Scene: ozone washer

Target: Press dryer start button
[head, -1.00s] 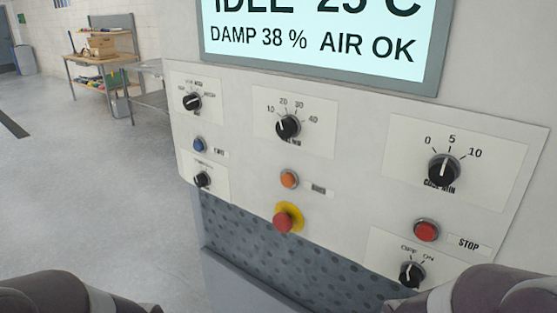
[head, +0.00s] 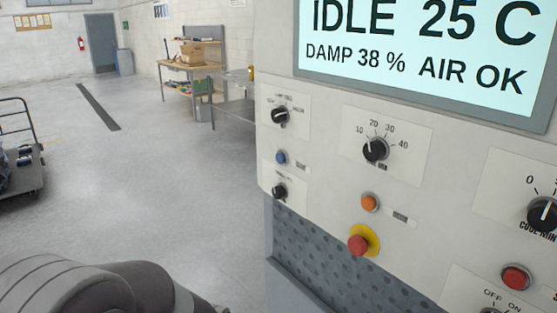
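The dryer's control panel (head: 330,185) fills the right side of the head view. Its screen (head: 420,50) reads IDLE 25 C, DAMP 38 %, AIR OK. On the panel are a blue button (head: 281,157), an orange button (head: 370,202) and a red button (head: 516,277) at the lower right. A red mushroom button (head: 359,244) sits on a yellow ring below the orange one. The small labels beside the blue and orange buttons are too blurred to read, so I cannot tell which is start. Neither gripper is in view.
Several black knobs, such as the 10-to-40 dial (head: 376,149), stick out of the panel. A workbench (head: 190,68) with boxes stands behind. A cart (head: 22,165) is at the left edge. The floor (head: 165,185) between is clear.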

